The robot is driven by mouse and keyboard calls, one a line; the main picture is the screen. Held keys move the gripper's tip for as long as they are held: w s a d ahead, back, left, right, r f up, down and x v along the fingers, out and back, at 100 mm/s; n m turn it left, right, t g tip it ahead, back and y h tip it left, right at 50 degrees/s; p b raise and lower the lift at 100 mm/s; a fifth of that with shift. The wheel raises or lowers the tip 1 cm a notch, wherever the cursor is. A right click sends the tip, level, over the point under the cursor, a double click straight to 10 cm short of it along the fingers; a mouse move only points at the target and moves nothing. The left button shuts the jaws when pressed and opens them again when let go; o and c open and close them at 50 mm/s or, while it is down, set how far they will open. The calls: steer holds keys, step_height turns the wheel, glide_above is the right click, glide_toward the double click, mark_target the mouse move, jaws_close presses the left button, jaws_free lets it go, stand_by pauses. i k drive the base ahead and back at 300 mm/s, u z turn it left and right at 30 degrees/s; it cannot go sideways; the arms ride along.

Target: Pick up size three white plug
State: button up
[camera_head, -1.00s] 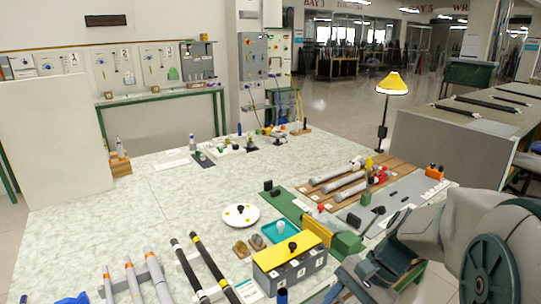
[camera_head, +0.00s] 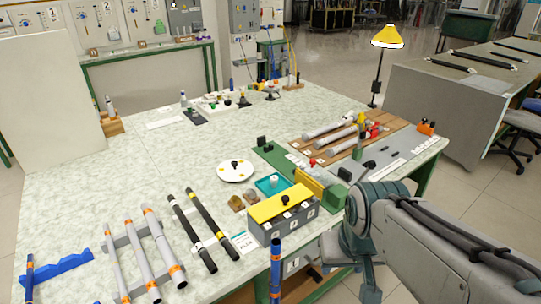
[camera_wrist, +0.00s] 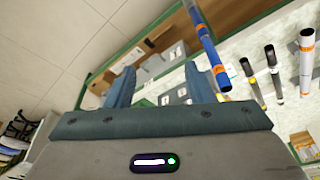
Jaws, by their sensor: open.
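A small white plug (camera_head: 273,181) stands in a teal tray (camera_head: 262,189) on the table; I cannot read a size on it. In front of the tray is a grey box (camera_head: 289,230) with a yellow top, a black knob and white number labels on its front. My gripper (camera_wrist: 160,72) is open and empty in the wrist view, with its two blue-grey fingers apart. It is near the table's front edge, away from the plug. I cannot make out the plug in the wrist view. My fingers are not clear in the head view.
A blue rod with orange bands (camera_head: 276,268) stands up near the front edge and beside my fingers in the wrist view (camera_wrist: 205,45). Black rods (camera_head: 210,235) and grey rods (camera_head: 160,245) lie left. A green-and-yellow fixture (camera_head: 322,188) is right of the tray. The table's left middle is clear.

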mark_target(274, 178)
steer(key=z, duration=1.6)
steer(key=i, duration=1.35)
steer(key=u, duration=3.15)
steer(key=i, duration=0.45)
steer(key=z, duration=0.05)
